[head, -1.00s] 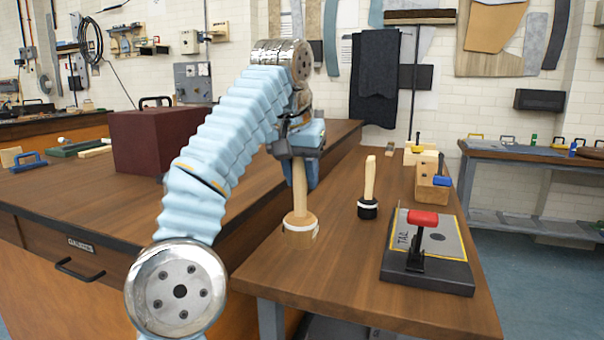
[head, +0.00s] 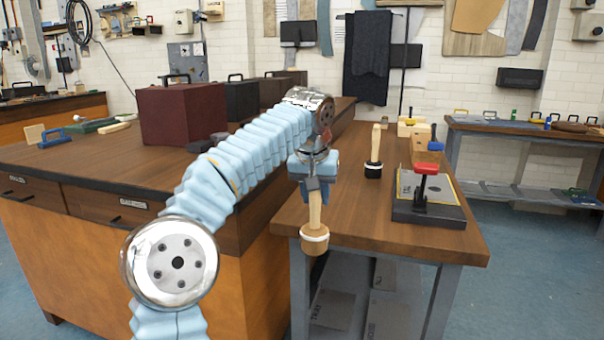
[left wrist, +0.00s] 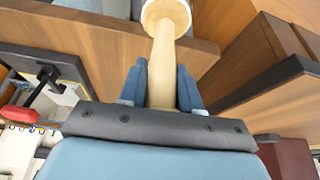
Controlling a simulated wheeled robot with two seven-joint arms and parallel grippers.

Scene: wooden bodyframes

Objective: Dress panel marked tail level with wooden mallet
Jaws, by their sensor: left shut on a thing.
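My left gripper (head: 315,184) is shut on the handle of a wooden mallet (head: 314,241), which hangs head down and has a white band around its head. The mallet's head overlaps the bench's near edge in the head view, off any surface as far as I can see. In the left wrist view its pale handle (left wrist: 163,72) runs between the fingers. The panel (head: 408,182) lies on a black base at the bench's right, under a red-handled clamp (head: 426,170); its marking is too small to read now. My right gripper is not in view.
A second mallet with a black head (head: 373,168) stands upright on the bench (head: 345,208). Wooden blocks with clamps (head: 428,141) sit behind the panel. A dark red box (head: 183,114) is on the left bench. The bench's front middle is clear.

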